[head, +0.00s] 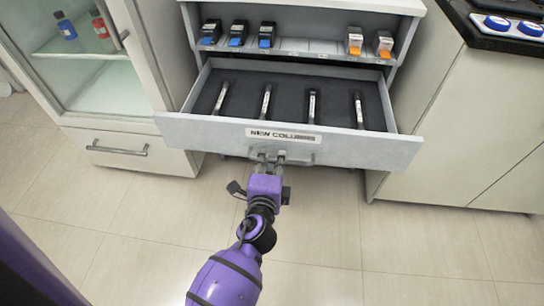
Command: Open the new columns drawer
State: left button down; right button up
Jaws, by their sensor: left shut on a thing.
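The new columns drawer (375,150) is grey, carries a "NEW COLUMNS" label on its front and stands pulled out of the cabinet. Several slim metal columns (265,101) lie apart in its dark lining. My left gripper (268,158) is shut on the drawer's bar handle (303,160), below the label. My right gripper is not in view.
A shelf (310,46) above the drawer holds several blue-capped and orange-capped cartridges. A glass-door cabinet (90,75) with bottles stands left, over another handled drawer (130,158). A counter with a dark top stands right. The tiled floor in front is clear.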

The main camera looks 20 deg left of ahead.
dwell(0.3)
pick_arm(q)
jog(key=c, duration=2.1)
grip_release()
jog(key=shift+s, duration=0.1)
jog(key=v, duration=0.7)
jog(key=shift+s+d, duration=0.15)
